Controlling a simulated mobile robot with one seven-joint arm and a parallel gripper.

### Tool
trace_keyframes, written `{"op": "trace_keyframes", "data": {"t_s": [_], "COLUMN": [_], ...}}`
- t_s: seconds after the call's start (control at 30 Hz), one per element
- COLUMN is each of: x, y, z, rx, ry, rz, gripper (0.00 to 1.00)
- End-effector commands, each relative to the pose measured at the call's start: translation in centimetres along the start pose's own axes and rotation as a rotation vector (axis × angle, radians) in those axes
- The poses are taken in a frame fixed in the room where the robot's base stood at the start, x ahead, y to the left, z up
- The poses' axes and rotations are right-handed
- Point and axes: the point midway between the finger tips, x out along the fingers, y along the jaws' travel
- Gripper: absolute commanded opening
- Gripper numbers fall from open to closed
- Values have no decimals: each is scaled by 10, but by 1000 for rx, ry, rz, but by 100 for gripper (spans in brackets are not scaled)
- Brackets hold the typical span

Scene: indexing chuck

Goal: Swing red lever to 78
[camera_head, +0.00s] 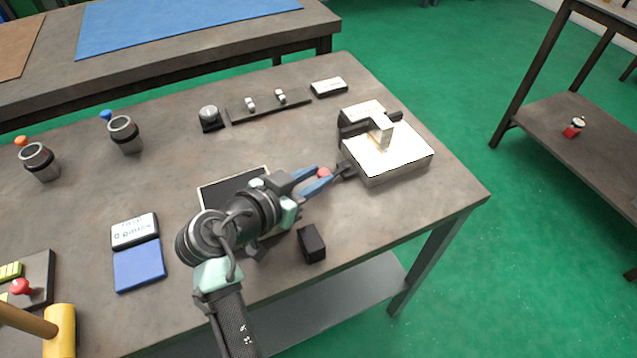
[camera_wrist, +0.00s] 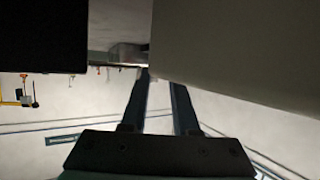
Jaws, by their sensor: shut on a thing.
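The indexing chuck (camera_head: 405,161) is a pale-topped grey block at the right end of the workbench, with a cream L-shaped piece and a dark bar on top. The red lever knob (camera_head: 324,172) sticks out from the chuck's left side on a short dark arm (camera_head: 345,171). My gripper (camera_head: 325,175) comes from the left, and its blue fingers are shut on the red knob, one on each side. In the wrist view my two dark fingers (camera_wrist: 160,82) reach up beside a large pale surface; the knob cannot be made out there. No scale or number is readable.
A small black block (camera_head: 311,244) stands in front of my gripper. A black framed panel (camera_head: 233,188) lies behind my arm. A dark rail (camera_head: 268,110), a dial (camera_head: 209,117) and a white box (camera_head: 328,87) stand at the back. Cups (camera_head: 125,135) stand left.

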Motion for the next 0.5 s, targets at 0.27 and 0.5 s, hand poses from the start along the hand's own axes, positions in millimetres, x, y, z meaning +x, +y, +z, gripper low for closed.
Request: {"op": "trace_keyframes", "data": {"t_s": [0.27,0.5], "x": [0,0], "y": [0,0], "z": [2,1], "rx": [-2,-1], "ry": [-6,-4], "rz": [2,1], "gripper": [0,57]}}
